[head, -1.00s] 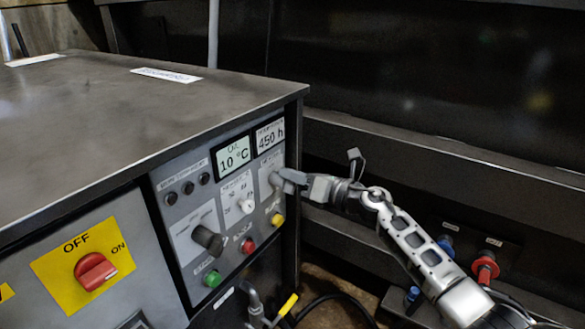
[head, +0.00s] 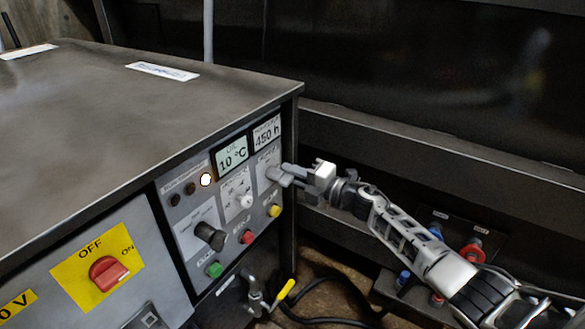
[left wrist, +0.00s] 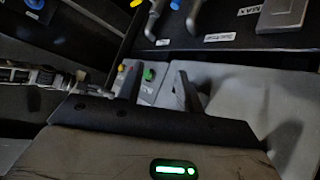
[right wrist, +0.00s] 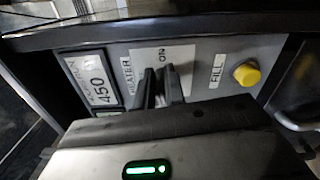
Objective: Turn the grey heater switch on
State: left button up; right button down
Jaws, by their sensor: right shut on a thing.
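The heater switch sits on the grey control panel (head: 182,228), in the field labelled HEATER with ON above, seen in the right wrist view. The switch itself is mostly hidden by my right fingers. My right gripper (head: 279,174) reaches the panel from the right in the head view and is shut on the switch. In the right wrist view its two dark fingers (right wrist: 161,88) are close together below the ON mark. My left gripper (left wrist: 156,84) shows only in the left wrist view, fingers apart, with nothing seen between them.
A white knob (head: 245,200), a dark knob (head: 211,236) and yellow (head: 274,210), red (head: 248,237) and green (head: 214,269) buttons share the panel. One indicator lamp (head: 206,180) glows. A red switch (head: 108,272) on a yellow plate is at left.

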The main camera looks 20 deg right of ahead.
pick_arm(q)
jog(key=shift+s+a+f, duration=0.1)
jog(key=shift+s+f, duration=0.05)
jog(key=shift+f, duration=0.1)
pick_arm(e)
jog(key=shift+s+a+f+m+y, duration=0.3)
jog(key=shift+a+f+m, duration=0.15)
jog(key=shift+m, duration=0.25)
pick_arm(q)
jog(key=shift+f+p, duration=0.1)
jog(key=shift+p, duration=0.2)
pick_arm(e)
jog(key=c, duration=1.5)
grip_release()
pick_arm(q)
jog(key=shift+s, duration=0.15)
pick_arm(e)
jog(key=shift+o, duration=0.2)
jog(key=shift+r, duration=0.15)
jog(key=shift+d, duration=0.2)
